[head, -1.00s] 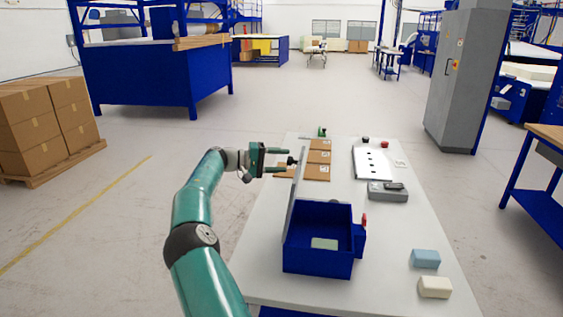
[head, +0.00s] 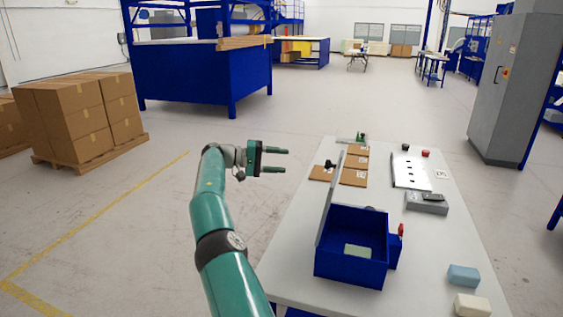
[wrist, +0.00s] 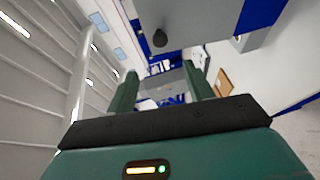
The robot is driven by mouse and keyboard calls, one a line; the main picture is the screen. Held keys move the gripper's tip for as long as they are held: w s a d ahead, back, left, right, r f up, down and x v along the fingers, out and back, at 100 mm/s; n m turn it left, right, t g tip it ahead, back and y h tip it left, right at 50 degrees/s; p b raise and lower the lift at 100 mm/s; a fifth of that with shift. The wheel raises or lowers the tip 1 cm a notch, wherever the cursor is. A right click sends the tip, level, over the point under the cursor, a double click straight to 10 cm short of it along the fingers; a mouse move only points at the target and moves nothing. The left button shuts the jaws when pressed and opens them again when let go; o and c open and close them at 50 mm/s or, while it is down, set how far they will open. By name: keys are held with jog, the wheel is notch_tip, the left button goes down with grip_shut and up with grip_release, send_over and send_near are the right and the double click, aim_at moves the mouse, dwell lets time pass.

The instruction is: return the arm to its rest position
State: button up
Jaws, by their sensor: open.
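My gripper (head: 275,160) is at the end of my teal arm, to the left of the white table (head: 285,243) and apart from it. Its two dark green fingers point right and stand apart with nothing between them. In the wrist view my gripper (wrist: 160,90) also shows parted, empty fingers. The blue box (head: 350,262) stands on the table with its grey lid (head: 330,197) raised on the left side. A pale green foam block (head: 357,251) lies inside the box.
A blue block (head: 463,275) and a cream block (head: 472,304) lie at the table's front right. Brown boards (head: 354,177), a white panel (head: 410,172) and a grey device (head: 427,203) lie farther back. Stacked cartons (head: 80,115) stand at left. Floor left of the table is clear.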

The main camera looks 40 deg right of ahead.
dwell(0.3)
jog(key=s+a+r+t+y, duration=0.3)
jog(key=s+r+t+y, duration=0.15)
jog(key=s, duration=0.45)
jog(key=s+a+f+n+t+y, duration=0.1)
jog(key=s+a+n+t+y, duration=0.3)
jog(key=a, duration=1.1)
jog(key=s+a+n+t+y, duration=0.25)
jog(key=s+a+t, duration=0.25)
jog(key=a, duration=1)
jog(key=s+a+f+n+t+y, duration=0.1)
jog(key=s+a+f, duration=0.2)
jog(key=s+a, duration=0.2)
jog(key=s+a+f+n+t, duration=0.1)
jog(key=s+a+f, duration=0.2)
jog(key=s+a, duration=0.3)
jog(key=a, duration=0.3)
jog(key=shift+s+f+t+y, duration=0.15)
jog(key=shift+t+y, duration=0.2)
jog(key=shift+y, duration=0.05)
